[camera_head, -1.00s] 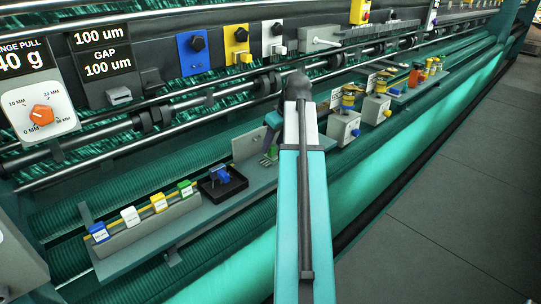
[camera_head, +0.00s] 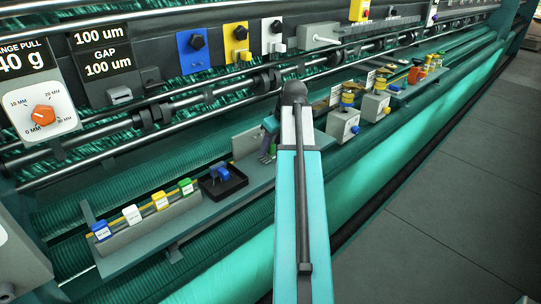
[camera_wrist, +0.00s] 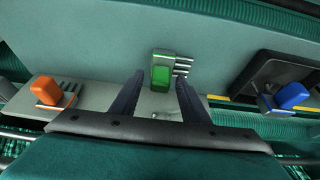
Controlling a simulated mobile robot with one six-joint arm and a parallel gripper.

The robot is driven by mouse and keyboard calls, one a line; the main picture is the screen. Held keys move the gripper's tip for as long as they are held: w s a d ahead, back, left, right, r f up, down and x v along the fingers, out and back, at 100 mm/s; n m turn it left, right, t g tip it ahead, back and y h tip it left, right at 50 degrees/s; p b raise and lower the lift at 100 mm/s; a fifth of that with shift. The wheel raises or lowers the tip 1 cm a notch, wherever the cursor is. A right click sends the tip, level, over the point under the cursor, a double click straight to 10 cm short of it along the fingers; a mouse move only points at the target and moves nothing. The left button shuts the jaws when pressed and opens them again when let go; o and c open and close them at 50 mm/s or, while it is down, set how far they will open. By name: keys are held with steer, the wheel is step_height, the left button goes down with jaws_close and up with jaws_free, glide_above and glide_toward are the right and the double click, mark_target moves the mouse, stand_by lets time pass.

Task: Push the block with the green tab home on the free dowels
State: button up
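The block with the green tab (camera_wrist: 162,76) is in the upper middle of the wrist view, with metal dowels (camera_wrist: 182,65) showing at its right side. My gripper (camera_wrist: 160,78) is open, its two dark fingers on either side of the block, with a visible gap on each side. I cannot tell how far the block sits on the dowels. In the head view my gripper (camera_head: 267,150) is by the grey plate and my arm hides most of the area; the green-tab block is not clear there.
A block with an orange tab (camera_wrist: 48,91) and dowels is at the left of the wrist view. A blue-tabbed piece (camera_wrist: 292,95) lies in a black tray (camera_wrist: 258,72) at the right. A rack (camera_head: 150,235) with several coloured tabs stands left. Boxes with yellow tops (camera_head: 345,122) stand right.

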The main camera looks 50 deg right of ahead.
mark_target(272, 144)
jaws_close()
steer(key=shift+r, duration=0.15)
steer(key=shift+r+b, duration=1)
steer(key=shift+r, duration=0.35)
steer(key=shift+s+d+r, duration=0.15)
steer(key=shift+d+r, duration=0.05)
steer(key=s+d+r+b, duration=0.1)
steer(key=s+d+b, duration=0.4)
steer(key=s, duration=0.8)
steer(key=d, duration=0.3)
steer(key=shift+r, duration=0.3)
steer(key=shift+s+d, duration=0.1)
steer(key=shift+f+b, duration=0.1)
steer(key=shift+b, duration=0.2)
